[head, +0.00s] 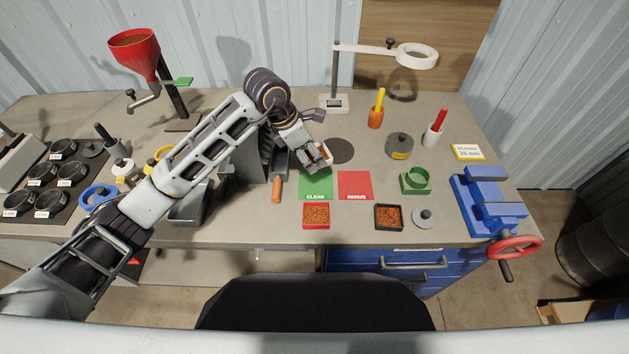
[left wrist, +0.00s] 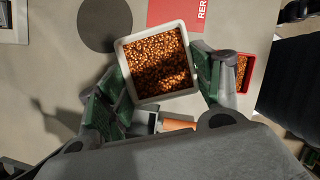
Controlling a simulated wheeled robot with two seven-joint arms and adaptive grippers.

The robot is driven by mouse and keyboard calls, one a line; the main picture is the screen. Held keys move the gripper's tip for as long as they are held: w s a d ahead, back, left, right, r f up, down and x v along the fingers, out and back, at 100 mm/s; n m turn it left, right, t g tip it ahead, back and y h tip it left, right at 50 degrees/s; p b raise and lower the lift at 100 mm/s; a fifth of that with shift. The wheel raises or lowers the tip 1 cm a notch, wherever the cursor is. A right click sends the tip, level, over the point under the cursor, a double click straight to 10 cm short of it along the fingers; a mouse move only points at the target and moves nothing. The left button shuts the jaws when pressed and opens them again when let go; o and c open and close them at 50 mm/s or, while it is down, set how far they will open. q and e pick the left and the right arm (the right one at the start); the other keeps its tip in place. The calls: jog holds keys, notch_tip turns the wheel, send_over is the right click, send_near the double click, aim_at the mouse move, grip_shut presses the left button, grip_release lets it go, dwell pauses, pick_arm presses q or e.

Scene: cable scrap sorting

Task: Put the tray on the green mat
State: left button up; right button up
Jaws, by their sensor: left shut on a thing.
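A small white tray (head: 322,166) filled with copper-coloured granules is held over the far edge of the green mat (head: 315,187) labelled CLEAN. My left gripper (head: 313,150) is shut on the tray. In the left wrist view, the green-padded fingers of the gripper (left wrist: 160,78) sit on opposite sides of the tray (left wrist: 126,70), which looks roughly level. The tray and gripper hide the mat's far part in the head view. I cannot tell the exact gap between tray and mat. My right gripper is not in view.
A red mat (head: 355,186) adjoins the green mat on the right. A red tray (head: 316,227) and a black tray (head: 388,228) of granules stand nearer the front edge. An orange-handled tool (head: 277,190) lies just left of the green mat. A dark disc (head: 340,151) lies behind.

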pick_arm(q)
send_over(314, 182)
jog(key=a, duration=0.1)
jog(key=shift+s+f+p, duration=0.15)
jog(key=shift+f+p, duration=0.05)
jog(key=shift+f, duration=1.35)
jog(key=shift+s+f+p, duration=0.15)
jog(key=shift+f, duration=1.4)
jog(key=shift+f, duration=1.9)
jog(key=shift+f, duration=0.15)
jog(key=o, duration=1.2)
jog(key=shift+r, duration=0.25)
jog(key=shift+v, duration=5.95)
